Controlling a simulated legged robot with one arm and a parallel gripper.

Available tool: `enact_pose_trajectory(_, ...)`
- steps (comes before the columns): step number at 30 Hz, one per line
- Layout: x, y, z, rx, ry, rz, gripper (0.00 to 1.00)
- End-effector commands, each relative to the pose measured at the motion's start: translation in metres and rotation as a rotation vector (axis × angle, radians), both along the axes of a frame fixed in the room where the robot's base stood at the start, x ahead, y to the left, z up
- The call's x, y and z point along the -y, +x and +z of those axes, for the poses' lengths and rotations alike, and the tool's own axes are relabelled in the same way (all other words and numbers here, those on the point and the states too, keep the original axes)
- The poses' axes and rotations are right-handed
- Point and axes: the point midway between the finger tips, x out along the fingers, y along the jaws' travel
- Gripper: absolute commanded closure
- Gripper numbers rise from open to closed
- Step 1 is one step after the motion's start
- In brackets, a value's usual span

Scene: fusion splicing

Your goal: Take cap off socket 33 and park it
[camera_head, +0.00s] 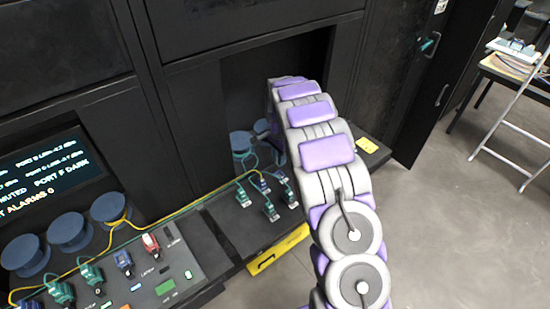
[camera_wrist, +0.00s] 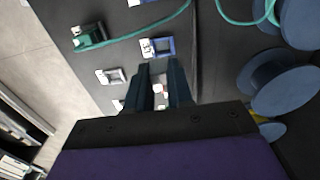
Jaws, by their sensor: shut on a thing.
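In the wrist view my gripper (camera_wrist: 160,68) has its two dark fingers close together over a grey panel. They are shut on a small pale piece (camera_wrist: 158,89), which looks like the cap and is mostly hidden between them. A blue-framed socket (camera_wrist: 157,47) lies just beyond the fingertips; I cannot tell whether they touch it. A white-framed socket (camera_wrist: 110,76) is to the left, with another (camera_wrist: 118,105) partly hidden below it. No socket number is legible, so I cannot tell which is 33. In the head view my arm hides the gripper.
A teal plug (camera_wrist: 88,36) with its cable sits at the upper left of the wrist view, and blue spools (camera_wrist: 285,88) stand at the right. The head view shows several cabled plugs (camera_head: 270,211) on the shelf and a front panel (camera_head: 165,285) with more connectors. Open floor (camera_head: 450,220) is at the right.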

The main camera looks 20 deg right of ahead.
Motion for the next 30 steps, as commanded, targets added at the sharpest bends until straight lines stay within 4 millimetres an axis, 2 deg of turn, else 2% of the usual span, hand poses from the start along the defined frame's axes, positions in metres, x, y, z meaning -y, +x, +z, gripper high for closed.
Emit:
enact_pose_trajectory(4,0.013,-0.011,-0.001,0.001,0.004,-0.003,1.00)
enact_pose_trajectory(17,0.030,-0.041,0.000,-0.003,-0.004,-0.003,1.00)
enact_pose_trajectory(30,0.064,-0.069,-0.001,0.000,0.002,-0.003,1.00)
